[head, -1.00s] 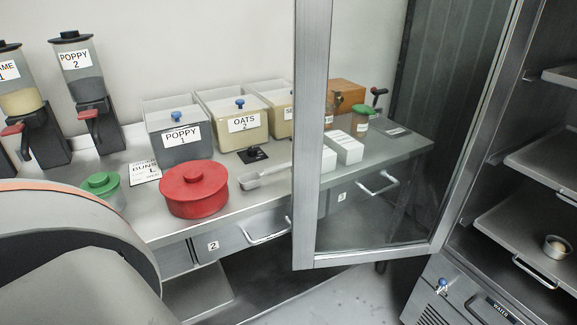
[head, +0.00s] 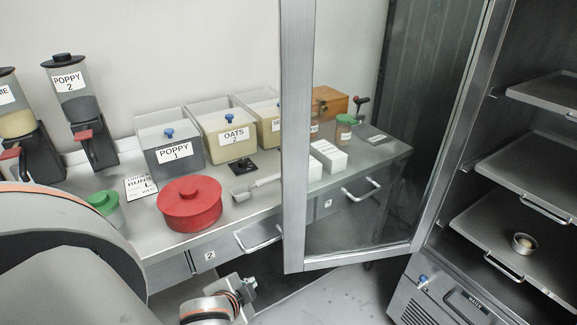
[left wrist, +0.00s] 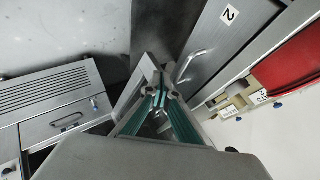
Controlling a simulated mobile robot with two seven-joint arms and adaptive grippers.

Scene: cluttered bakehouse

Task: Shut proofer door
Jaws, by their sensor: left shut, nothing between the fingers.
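The proofer door (head: 296,140) stands open in the head view, a metal-framed glass panel. Its free edge crosses in front of the counter, and its hinge side meets the proofer cabinet (head: 455,125) at the right. The cabinet's shelves are exposed. My left gripper (head: 246,287) is low in the head view, left of the door's lower free corner, with a gap between them in the picture. In the left wrist view my left gripper (left wrist: 161,90) has its green-edged fingers closed together and empty. A pale frame beside the fingers may be the door; contact is unclear. My right gripper is not in view.
The counter (head: 225,205) bears a red lidded pot (head: 190,203), a green-lidded jar (head: 105,209), ingredient bins (head: 175,153) and dispensers. Drawer handles (head: 260,239) stick out along its front. A small cup (head: 524,243) sits on a proofer shelf. Open floor (head: 335,297) shows below the door.

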